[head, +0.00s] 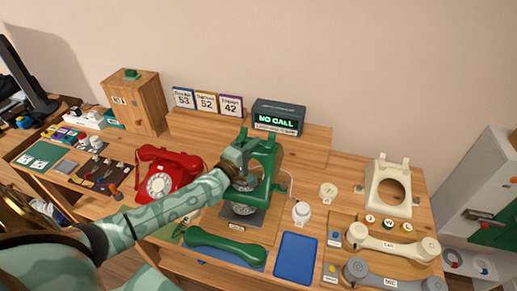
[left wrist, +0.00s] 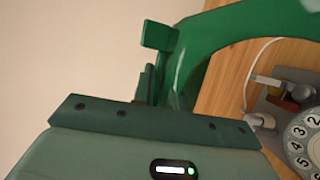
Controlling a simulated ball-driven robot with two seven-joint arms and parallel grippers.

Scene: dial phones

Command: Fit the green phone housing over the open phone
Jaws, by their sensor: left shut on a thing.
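The green phone housing (head: 266,152) is tilted up over the back of the open phone. My left gripper (head: 236,166) is shut on its left side; the arm hides part of it. In the left wrist view the green housing (left wrist: 200,45) curves above the gripper body. The open phone (head: 240,214) sits on a dark base on the work mat, below and in front of the housing. Its white dial (left wrist: 306,138) and some inner parts show uncovered at the right in the left wrist view. Whether the housing touches it I cannot tell. My right gripper is not in view.
A red phone (head: 165,175) stands left of the arm. A green handset (head: 225,249) and a blue mat (head: 296,258) lie in front. A cream housing (head: 388,190) and cream and grey handsets are at the right. A NO CALL display (head: 278,118) stands behind.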

